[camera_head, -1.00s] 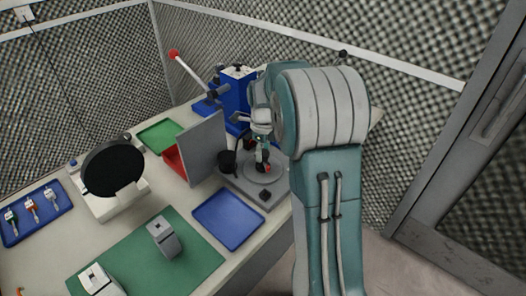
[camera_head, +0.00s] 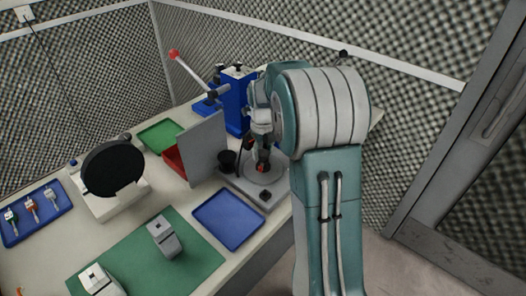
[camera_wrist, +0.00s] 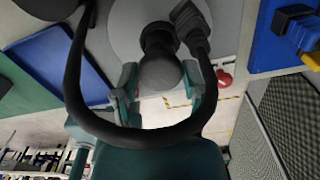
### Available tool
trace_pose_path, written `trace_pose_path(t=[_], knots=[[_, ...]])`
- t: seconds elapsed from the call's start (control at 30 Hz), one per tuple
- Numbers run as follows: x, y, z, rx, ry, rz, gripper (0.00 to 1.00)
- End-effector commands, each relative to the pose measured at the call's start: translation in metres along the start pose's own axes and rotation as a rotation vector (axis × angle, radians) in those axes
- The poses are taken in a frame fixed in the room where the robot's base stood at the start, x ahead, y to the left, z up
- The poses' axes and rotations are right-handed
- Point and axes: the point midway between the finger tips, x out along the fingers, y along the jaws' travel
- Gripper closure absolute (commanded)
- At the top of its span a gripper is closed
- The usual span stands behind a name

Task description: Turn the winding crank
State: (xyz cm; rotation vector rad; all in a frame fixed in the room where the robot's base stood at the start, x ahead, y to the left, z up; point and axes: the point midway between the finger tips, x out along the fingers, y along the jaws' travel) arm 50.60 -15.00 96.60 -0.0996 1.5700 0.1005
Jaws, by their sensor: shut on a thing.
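The winding device has a grey base plate with a round grey disc (camera_head: 266,175) at the right end of the table, and the disc also shows in the wrist view (camera_wrist: 122,32). A dark rounded knob (camera_wrist: 160,72), which looks like the crank's handle, stands over the disc. My gripper (camera_wrist: 164,88) has a finger on each side of this knob and is shut on it. In the head view my gripper (camera_head: 262,152) points down over the disc and hides most of the crank. A black curved loop crosses the wrist view.
A grey upright panel (camera_head: 202,147) and a black cup (camera_head: 227,160) stand left of the device. A blue lever press (camera_head: 236,100) with a red-tipped lever (camera_head: 188,66) is behind. An empty blue tray (camera_head: 229,220) lies in front. The room's door is at right.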

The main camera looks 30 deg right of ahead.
Motion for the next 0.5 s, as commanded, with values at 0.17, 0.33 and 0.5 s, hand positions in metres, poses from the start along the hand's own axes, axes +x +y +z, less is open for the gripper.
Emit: trace_pose_path(t=[0.17, 0.33, 0.5], knots=[[-0.0029, -0.0006, 0.0037, 0.084, -0.014, -0.004, 0.92], [-0.0029, -0.0006, 0.0036, 0.158, -0.014, -0.004, 0.92], [-0.0029, -0.0006, 0.0036, 0.216, -0.014, -0.003, 0.92]])
